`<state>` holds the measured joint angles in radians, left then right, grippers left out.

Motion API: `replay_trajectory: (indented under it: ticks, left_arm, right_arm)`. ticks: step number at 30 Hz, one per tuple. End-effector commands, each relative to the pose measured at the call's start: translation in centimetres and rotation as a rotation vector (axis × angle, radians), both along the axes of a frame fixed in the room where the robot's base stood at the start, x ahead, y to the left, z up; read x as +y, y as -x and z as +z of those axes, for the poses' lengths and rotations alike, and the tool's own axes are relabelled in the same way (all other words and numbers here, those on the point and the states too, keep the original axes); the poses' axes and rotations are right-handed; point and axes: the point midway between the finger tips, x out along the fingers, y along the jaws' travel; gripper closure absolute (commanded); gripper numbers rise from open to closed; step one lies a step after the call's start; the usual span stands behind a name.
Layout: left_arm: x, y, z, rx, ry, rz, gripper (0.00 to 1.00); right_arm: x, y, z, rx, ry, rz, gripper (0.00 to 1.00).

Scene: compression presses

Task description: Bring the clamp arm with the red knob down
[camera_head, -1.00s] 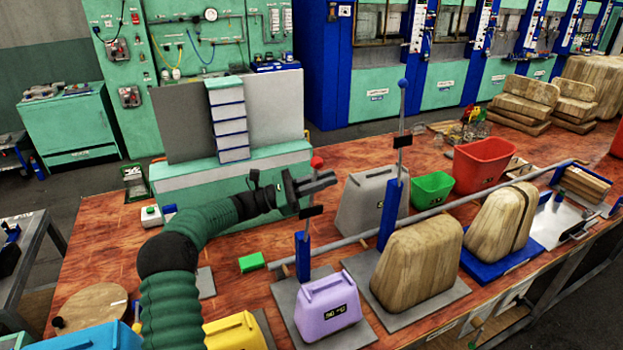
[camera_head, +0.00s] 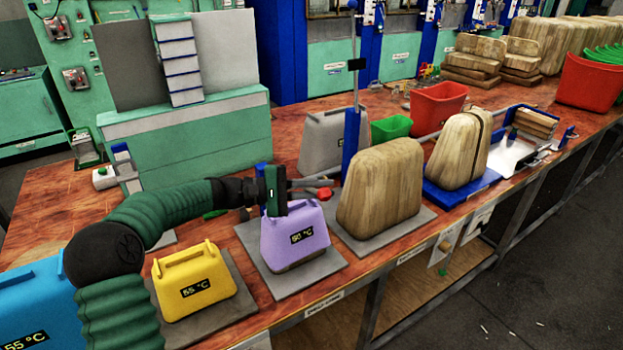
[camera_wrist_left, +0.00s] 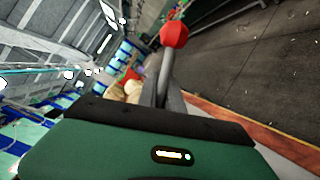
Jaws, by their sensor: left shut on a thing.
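The clamp arm's red knob (camera_head: 325,194) is low, just over the right top edge of the purple block (camera_head: 290,240). In the left wrist view the red knob (camera_wrist_left: 174,33) stands past the fingers, at the end of the grey clamp arm (camera_wrist_left: 165,75). My left gripper (camera_head: 316,187) is shut on the clamp arm, close to the knob, above the purple block. The gripper body hides most of the arm and its blue post (camera_head: 262,176). My right gripper is not in view.
A yellow block (camera_head: 195,285) stands to the left and a wooden block (camera_head: 380,190) to the right. Another blue post with an upright clamp arm (camera_head: 355,95) rises behind the wooden block. A grey block (camera_head: 320,140) and a green bin (camera_head: 391,129) are behind.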

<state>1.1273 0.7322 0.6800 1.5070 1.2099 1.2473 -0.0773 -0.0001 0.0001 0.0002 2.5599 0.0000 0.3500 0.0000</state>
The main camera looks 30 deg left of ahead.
Motion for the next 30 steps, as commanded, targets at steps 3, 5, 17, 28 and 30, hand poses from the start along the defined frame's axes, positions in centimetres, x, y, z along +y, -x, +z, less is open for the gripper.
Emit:
replay_trajectory:
  ticks: [3,5,17,28,30]
  left_arm:
    - [-0.8,0.4,-3.8,-0.045,-0.09,0.003,1.0]
    - [-1.1,0.5,-5.1,-0.067,-0.132,0.003,1.0]
    - [-1.6,0.8,-10.3,-0.166,-0.319,0.005,1.0]
    - [-1.5,0.8,-11.3,-0.183,-0.361,0.004,1.0]
    - [-1.5,0.8,-11.4,-0.182,-0.36,0.003,1.0]
  right_arm:
    - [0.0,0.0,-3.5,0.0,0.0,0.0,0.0]
    - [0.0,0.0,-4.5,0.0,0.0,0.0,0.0]
    - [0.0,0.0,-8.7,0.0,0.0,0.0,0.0]
    - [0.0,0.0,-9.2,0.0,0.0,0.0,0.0]
    - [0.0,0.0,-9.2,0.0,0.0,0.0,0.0]
